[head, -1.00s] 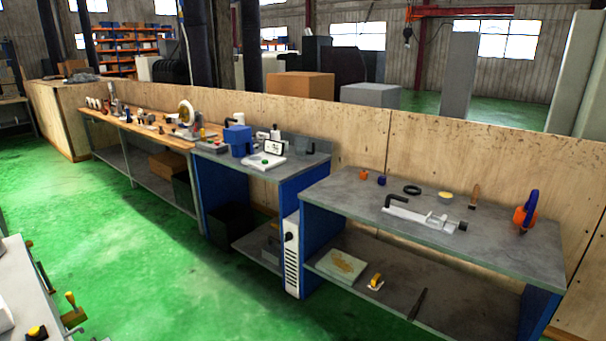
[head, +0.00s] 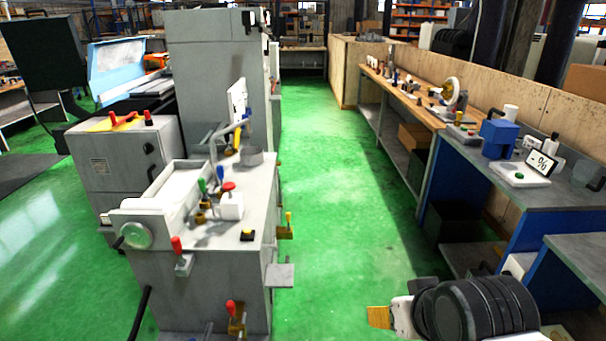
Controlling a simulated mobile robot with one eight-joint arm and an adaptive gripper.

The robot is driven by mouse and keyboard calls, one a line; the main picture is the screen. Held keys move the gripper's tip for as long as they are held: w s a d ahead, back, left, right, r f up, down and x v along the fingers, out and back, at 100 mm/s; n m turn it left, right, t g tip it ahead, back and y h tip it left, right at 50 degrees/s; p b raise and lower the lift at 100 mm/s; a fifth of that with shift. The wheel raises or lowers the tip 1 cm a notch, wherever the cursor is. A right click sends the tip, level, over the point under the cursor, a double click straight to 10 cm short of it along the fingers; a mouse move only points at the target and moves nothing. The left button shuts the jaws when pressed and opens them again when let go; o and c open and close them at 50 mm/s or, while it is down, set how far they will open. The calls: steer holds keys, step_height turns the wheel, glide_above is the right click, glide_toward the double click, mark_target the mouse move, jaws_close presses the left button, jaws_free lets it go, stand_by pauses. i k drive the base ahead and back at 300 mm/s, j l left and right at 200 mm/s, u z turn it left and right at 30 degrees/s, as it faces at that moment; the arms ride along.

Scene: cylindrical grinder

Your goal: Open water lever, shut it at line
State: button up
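The grey grinder (head: 205,250) stands left of centre in the head view, with several small coloured levers. A red-handled lever (head: 176,246) is on its front, and another red-handled lever (head: 231,308) is low at the front right corner. A blue-handled lever (head: 220,173) and a green-handled lever (head: 202,186) rise from the top. A yellow-tipped lever (head: 289,217) is on the right side. I cannot tell which is the water lever, and no level line can be made out. My gripper (head: 380,317) seems to show at the bottom right, apart from the grinder; its fingers are not clear.
A clear green floor aisle (head: 340,210) runs between the grinder and the workbenches on the right. A small grey ledge (head: 281,275) sticks out from the grinder's right side. A grey bench (head: 590,255) stands near at the right edge.

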mark_target(220, 169)
steer(key=i+l+u, duration=0.25)
steer(key=u, duration=0.2)
steer(key=i+l+u, duration=0.4)
steer(key=i+j+z, duration=0.1)
steer(key=i+z, duration=0.25)
steer(key=i, duration=1.4)
